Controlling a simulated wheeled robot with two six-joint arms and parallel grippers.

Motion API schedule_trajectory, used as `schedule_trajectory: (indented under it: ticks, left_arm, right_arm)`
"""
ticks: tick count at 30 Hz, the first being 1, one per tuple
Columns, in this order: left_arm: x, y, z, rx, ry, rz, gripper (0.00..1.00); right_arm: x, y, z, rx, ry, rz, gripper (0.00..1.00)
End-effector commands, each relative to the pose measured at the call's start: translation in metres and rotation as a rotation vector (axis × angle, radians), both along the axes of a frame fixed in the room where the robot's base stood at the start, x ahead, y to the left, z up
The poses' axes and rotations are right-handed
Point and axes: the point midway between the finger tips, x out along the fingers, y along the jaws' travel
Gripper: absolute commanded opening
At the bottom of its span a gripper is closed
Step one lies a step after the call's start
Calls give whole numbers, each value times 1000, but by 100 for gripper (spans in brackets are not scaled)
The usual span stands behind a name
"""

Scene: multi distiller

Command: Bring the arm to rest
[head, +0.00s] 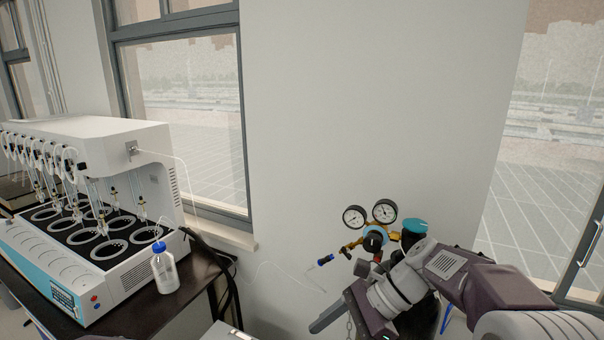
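My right arm comes in from the lower right. Its gripper (335,318) is low in the picture, in front of the pale wall and to the left of the gas regulator. One dark finger shows, pointing left and down. The other finger is not clear, so I cannot tell whether it is open or shut. I see nothing held in it.
The multi distiller (100,160) stands on a dark bench (150,315) at left, with a blue-capped bottle (165,272) at its right end. Close behind my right arm are a gas regulator with two gauges (370,214) and a blue knob (415,226).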

Motion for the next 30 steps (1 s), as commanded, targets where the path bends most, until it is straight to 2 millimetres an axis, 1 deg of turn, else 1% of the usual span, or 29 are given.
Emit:
schedule_trajectory:
  ticks: [1, 2, 3, 5, 6, 8, 9, 10, 11, 12, 13, 15, 18, 30]
  left_arm:
    - [0, 0, -10, 0, 0, 0, 36]
    - [0, 0, -12, 0, 0, 0, 36]
    - [0, 0, -14, 0, 0, 0, 36]
    - [0, 0, -16, 0, 0, 0, 36]
    - [0, 0, -15, 0, 0, 0, 36]
    - [0, 0, -13, 0, 0, 0, 36]
    - [0, 0, -13, 0, 0, 0, 36]
    - [0, 0, -13, 0, 0, 0, 36]
    - [0, 0, -13, 0, 0, 0, 36]
    - [0, 0, -13, 0, 0, 0, 36]
    - [0, 0, -13, 0, 0, 0, 36]
    - [0, 0, -13, 0, 0, 0, 36]
    - [0, 0, -13, 0, 0, 0, 36]
    - [0, 0, -13, 0, 0, 0, 36]
  right_arm:
    - [-27, -5, -40, -105, -48, 95, 72]
    - [-42, -13, -62, -175, -88, 166, 72]
    - [-61, -27, -89, -265, -149, 273, 72]
    - [-85, -53, -124, -388, -243, 456, 72]
    - [-98, -73, -143, -458, -307, 585, 72]
    - [-112, -101, -165, -539, -401, 792, 72]
    - [-116, -116, -177, -575, -465, 933, 72]
    - [-114, -123, -183, -596, -517, 1023, 72]
    - [-108, -128, -185, -617, -571, 1097, 72]
    - [-95, -131, -184, -641, -640, 1168, 72]
    - [-88, -132, -184, -653, -677, 1206, 72]
    - [-81, -132, -183, -658, -718, 1251, 72]
    - [-82, -132, -183, -652, -725, 1273, 72]
    - [-82, -132, -183, -651, -721, 1266, 72]
